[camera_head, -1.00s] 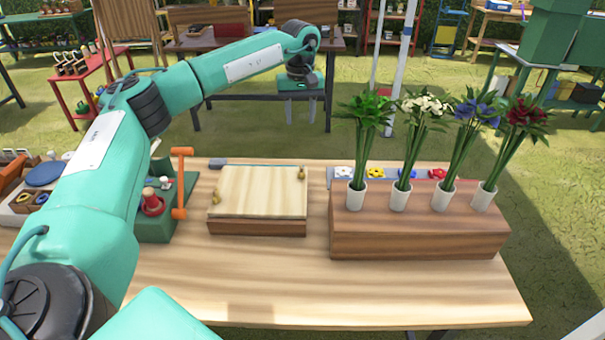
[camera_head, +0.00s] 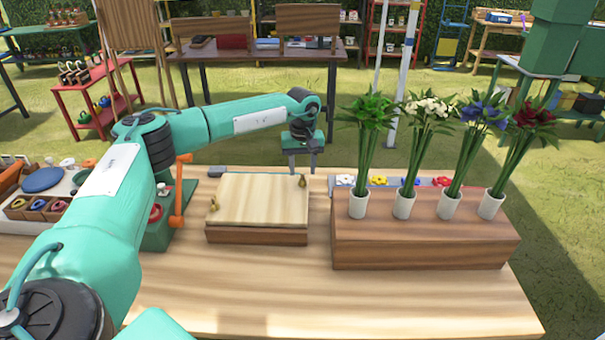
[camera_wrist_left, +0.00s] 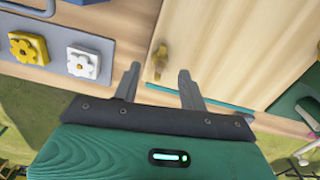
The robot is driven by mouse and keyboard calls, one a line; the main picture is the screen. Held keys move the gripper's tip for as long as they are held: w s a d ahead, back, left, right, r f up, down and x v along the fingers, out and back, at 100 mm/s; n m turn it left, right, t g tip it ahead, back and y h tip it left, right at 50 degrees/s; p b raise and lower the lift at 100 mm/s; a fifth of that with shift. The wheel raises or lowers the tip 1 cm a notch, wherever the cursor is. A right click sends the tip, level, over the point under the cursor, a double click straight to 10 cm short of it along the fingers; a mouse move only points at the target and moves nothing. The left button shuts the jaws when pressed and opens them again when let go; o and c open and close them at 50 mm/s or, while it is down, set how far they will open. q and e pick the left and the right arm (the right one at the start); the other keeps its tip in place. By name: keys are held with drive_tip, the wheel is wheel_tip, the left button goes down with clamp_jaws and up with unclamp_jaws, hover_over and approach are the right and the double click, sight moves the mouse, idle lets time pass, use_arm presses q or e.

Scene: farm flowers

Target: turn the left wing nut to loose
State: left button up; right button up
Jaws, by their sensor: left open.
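A wooden flower press (camera_head: 262,203) lies on the table, its pale top board over a darker base. My left gripper (camera_head: 303,170) is open and empty just behind that far right nut. In the left wrist view a brass wing nut (camera_wrist_left: 160,62) shows between the open fingertips (camera_wrist_left: 160,70); contact cannot be told. My right gripper is not in view.
A wooden block (camera_head: 420,243) with several white vases of flowers stands to the right. A grey strip with coloured flower knobs (camera_head: 345,180) lies behind it. A green stand with an orange handle (camera_head: 180,190) is to the left. The table front (camera_head: 300,305) is clear.

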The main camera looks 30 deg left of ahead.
sight(303, 177)
use_arm(q)
drive_tip(key=shift+f, duration=1.6)
clamp_jaws()
